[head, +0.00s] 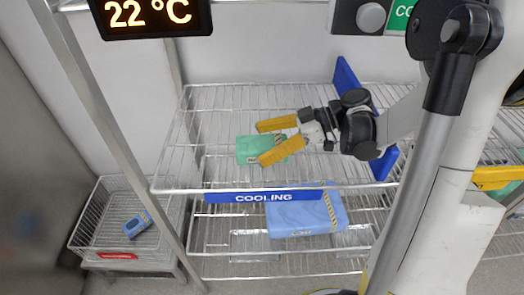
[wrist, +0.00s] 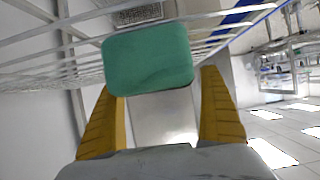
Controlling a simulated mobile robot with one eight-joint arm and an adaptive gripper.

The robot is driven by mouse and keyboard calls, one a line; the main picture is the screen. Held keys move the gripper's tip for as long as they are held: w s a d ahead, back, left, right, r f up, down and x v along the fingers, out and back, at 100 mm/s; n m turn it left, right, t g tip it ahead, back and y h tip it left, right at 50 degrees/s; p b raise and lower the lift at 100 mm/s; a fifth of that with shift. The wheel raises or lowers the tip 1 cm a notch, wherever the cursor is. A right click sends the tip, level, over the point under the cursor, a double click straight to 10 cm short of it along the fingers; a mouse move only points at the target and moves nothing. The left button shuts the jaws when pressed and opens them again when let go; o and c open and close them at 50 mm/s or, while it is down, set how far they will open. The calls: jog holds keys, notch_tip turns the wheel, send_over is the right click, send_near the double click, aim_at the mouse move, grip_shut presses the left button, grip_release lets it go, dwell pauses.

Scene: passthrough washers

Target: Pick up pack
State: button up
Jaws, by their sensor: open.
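A green pack (head: 247,150) lies on the upper wire shelf marked COOLING, left of its middle. My gripper (head: 263,144) reaches in from the right, with its two yellow fingers spread open around the pack's right part. In the wrist view the green pack (wrist: 148,58) is just ahead, slightly left of centre between the fingers of my gripper (wrist: 160,80). I cannot tell whether either finger touches it. The fingers hide some of the pack in the head view.
A larger blue pack (head: 300,213) with a striped band lies on the lower shelf. A wire basket (head: 92,235) at the left holds a small blue item (head: 137,224). Blue dividers (head: 347,75) stand at the upper shelf's right. The shelf left of the pack is clear.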

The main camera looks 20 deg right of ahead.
jog(key=c, duration=1.5)
jog(key=shift+r, duration=0.1)
